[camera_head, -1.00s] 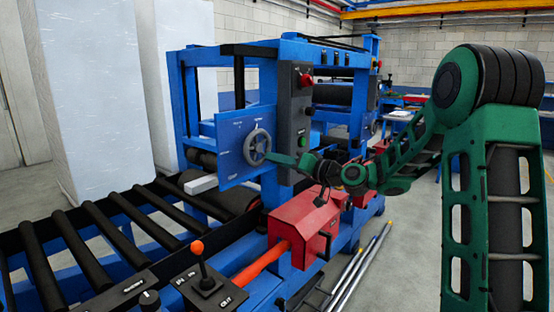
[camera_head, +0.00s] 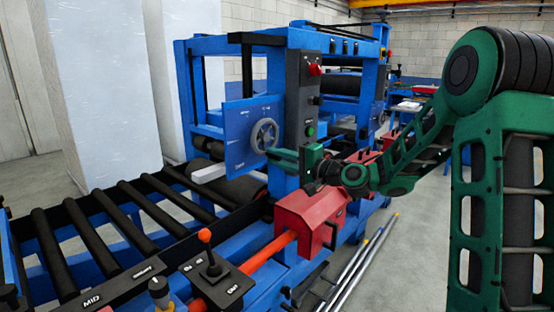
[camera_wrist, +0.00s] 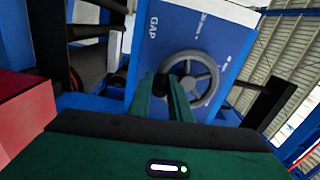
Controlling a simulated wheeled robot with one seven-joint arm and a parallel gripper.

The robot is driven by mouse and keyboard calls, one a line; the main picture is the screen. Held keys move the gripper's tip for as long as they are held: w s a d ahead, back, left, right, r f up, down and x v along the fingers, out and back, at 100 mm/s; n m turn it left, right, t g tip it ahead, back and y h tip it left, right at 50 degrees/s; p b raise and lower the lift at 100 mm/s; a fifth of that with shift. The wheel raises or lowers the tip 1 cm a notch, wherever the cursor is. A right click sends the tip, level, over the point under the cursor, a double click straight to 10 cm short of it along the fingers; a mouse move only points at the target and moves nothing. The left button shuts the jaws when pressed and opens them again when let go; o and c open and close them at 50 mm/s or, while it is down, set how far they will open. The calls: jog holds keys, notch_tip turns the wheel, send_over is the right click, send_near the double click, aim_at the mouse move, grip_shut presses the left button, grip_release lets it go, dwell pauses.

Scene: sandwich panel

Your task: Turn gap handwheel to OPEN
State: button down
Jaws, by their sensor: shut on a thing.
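The gap handwheel (camera_head: 264,136) is a grey spoked wheel on a blue panel (camera_head: 238,148). In the wrist view the handwheel (camera_wrist: 205,83) stands upright in front of the panel, which has white "GAP" lettering. My green gripper (camera_head: 271,153) reaches it from the right, at the lower right of its rim. In the wrist view my gripper (camera_wrist: 163,82) is shut at the wheel's near left edge. Its fingertips hide the part they hold. The small panel markings are too blurred to read.
A dark column with a red button (camera_head: 315,70) and a green button (camera_head: 309,131) stands just right of the wheel. A red housing (camera_head: 308,218) lies below my gripper. A roller conveyor (camera_head: 110,225) and an orange-knobbed lever (camera_head: 205,236) are in front.

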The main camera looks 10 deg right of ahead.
jog(key=shift+s+a+f+m, duration=0.2)
jog(key=shift+a+m, duration=0.05)
jog(key=shift+m, duration=0.45)
jog(key=c, duration=1.7)
grip_release()
jog(key=shift+o, duration=0.4)
jog(key=shift+r, duration=0.1)
jog(key=v, duration=1)
jog(key=shift+s+d, duration=0.2)
jog(key=shift+s, duration=0.05)
